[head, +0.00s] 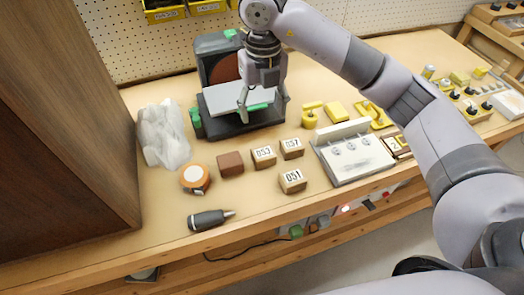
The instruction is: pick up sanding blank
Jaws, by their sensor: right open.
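My right gripper (263,103) points down over the grey table of a disc sander (217,66) at the back of the bench. Its fingers are apart, and a green part shows between and behind them; I cannot tell whether they touch it. Wooden blocks labelled 053 (263,157), 057 (292,148) and 051 (293,181) stand on the bench in front of the sander. A plain red-brown block (230,163) sits left of them. I cannot tell for sure which of these blocks is the sanding blank. My left gripper is out of view.
A crumpled clear bag (163,135), an orange tape roll (194,178) and a dark handheld tool (209,220) lie at the left. A white-topped fixture (352,154) and yellow items (336,111) stand right. A tall brown cabinet (65,115) blocks the far left.

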